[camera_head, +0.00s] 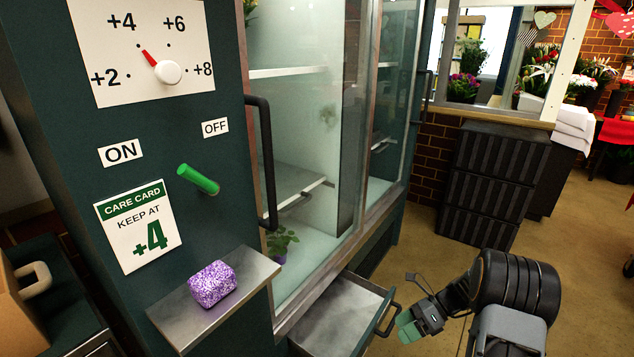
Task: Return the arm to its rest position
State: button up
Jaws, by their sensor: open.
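My gripper (408,328) is at the lower right, at the end of my dark arm, with its green-tipped fingers spread and nothing seen between them. It hangs in the air just right of the open drawer's handle (388,320), and I cannot tell the exact gap between them. My arm is bent, with its large dark joint nearer the right side of the picture.
The glass-door cooler (300,120) has a dial (168,71) with its red pointer near +4, a green lever (198,180) and a shelf (230,312) bearing a purple speckled block (212,284). An open drawer (335,315) juts out below.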

jog(key=s+a+r+n+t+h+p, duration=0.2)
jog(key=s+r+n+p, duration=0.3)
jog(key=r+n, duration=0.3)
jog(key=s+a+r+n+t+h+p, duration=0.1)
jog(key=s+r+n+h+p, duration=0.4)
jog(key=r, duration=1.2)
jog(key=s+a+r+n+t+h+p, duration=0.2)
jog(key=s+a+r+n+h+p, duration=0.2)
jog(key=r+n+p, duration=0.4)
notch_tip(320, 180, up, 5)
jog(key=n, duration=0.4)
jog(key=shift+s+t+p, duration=0.3)
jog(key=shift+s+p, duration=0.1)
jog(key=shift+r, duration=0.1)
